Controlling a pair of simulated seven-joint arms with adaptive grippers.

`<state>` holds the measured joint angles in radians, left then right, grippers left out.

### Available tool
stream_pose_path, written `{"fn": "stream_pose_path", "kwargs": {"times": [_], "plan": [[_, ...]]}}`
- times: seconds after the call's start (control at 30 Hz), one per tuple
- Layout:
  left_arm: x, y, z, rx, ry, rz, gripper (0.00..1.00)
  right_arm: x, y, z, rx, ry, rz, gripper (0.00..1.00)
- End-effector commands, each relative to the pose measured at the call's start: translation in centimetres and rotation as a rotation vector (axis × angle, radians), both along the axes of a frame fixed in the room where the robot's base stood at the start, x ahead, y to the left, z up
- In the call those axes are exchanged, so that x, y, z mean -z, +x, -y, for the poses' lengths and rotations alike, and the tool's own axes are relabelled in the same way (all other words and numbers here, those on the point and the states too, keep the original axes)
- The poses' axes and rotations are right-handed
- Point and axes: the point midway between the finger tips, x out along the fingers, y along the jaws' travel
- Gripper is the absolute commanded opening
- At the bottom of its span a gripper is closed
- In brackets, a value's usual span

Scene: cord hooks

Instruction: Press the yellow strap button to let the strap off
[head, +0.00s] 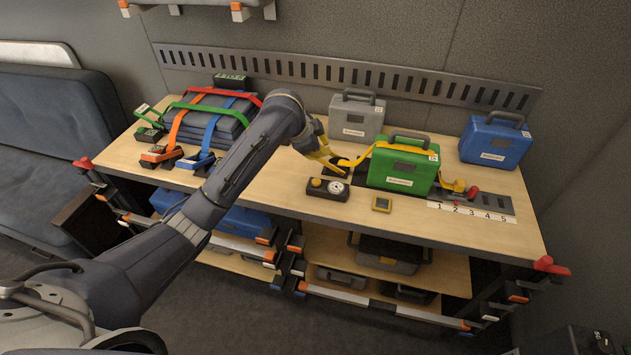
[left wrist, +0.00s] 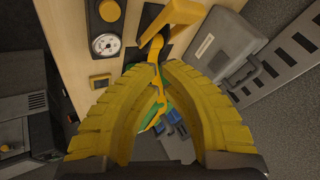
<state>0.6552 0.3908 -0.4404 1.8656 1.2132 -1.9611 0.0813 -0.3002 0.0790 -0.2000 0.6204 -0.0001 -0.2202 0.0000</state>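A yellow strap (head: 358,161) runs over a green case (head: 402,168) on the bench. Between the strap's near end and the bench edge is a black box with a gauge (head: 336,187) and a round yellow button (head: 316,182); the button also shows in the left wrist view (left wrist: 109,10). My left gripper (head: 325,160) is just behind the box, beside the strap's left end. My right gripper is out of view.
A small yellow device (head: 382,203) lies in front of the green case. A grey case (head: 357,117) stands behind, a blue case (head: 494,140) to the right. A numbered strip (head: 470,211) lies at right. Strapped dark cushions (head: 213,122) are at left.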

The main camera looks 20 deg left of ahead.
Motion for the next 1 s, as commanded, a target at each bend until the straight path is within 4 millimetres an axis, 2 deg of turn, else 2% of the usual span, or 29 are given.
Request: {"fn": "stream_pose_path", "kwargs": {"times": [0.23, 0.7, 1.0], "plan": [[1.2, 0.0, 0.0, 0.000, 0.000, -0.002, 0.00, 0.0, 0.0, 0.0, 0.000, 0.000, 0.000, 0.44], [6.4, 0.0, 0.0, -0.001, -0.002, -0.002, 0.00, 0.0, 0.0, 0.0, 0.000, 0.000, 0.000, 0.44], [8.4, 0.0, 0.0, 0.000, 0.001, -0.001, 0.00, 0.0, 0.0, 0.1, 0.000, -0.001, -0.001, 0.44]]}}
